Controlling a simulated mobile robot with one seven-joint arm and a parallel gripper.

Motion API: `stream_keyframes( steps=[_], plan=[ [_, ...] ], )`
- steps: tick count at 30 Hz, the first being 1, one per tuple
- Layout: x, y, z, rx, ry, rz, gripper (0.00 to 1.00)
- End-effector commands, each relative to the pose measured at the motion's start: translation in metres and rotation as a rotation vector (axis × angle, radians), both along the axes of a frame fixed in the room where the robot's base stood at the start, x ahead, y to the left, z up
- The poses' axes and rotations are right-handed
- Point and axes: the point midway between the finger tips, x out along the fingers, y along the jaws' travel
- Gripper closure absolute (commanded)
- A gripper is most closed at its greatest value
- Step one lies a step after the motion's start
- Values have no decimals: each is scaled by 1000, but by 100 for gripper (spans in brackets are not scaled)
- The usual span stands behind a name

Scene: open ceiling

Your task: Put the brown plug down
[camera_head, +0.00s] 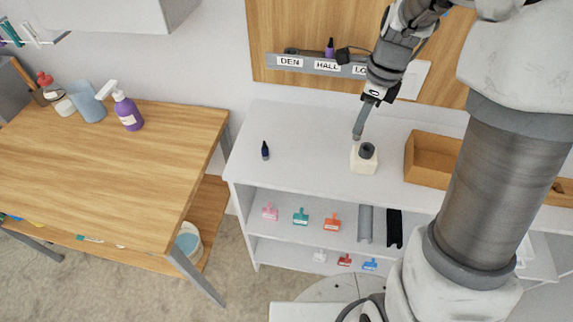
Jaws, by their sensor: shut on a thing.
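My gripper (371,101) points down over the white shelf top at the back. It is shut on a slim grey-brown piece, which I take to be the brown plug (360,124). The plug hangs tilted below the jaws. Its lower end is just above and left of a cream-white container (363,162) with a dark round top (367,150). I cannot tell whether the plug touches the container.
The white shelf top (305,130) is mostly clear, with a small dark bottle (265,150) at its left. An open brown box (424,156) stands right of the container. A labelled wall rail (310,66) runs behind. A wooden table (90,180) is at left.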

Motion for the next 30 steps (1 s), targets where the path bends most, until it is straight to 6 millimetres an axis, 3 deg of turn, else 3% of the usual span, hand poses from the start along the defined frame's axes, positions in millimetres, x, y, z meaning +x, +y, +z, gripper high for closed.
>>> stream_keyframes(
  steps=[8, 11, 21, 25, 30],
  plan=[
    [3, -5, -6, -1, 1, -15, 100],
    [3, 9, -14, -1, 3, -14, 100],
    [7, 85, -59, -1, 3, -12, 100],
    [9, 101, -69, -2, 1, -14, 100],
    [9, 107, -80, -1, 3, -17, 100]
  ],
)
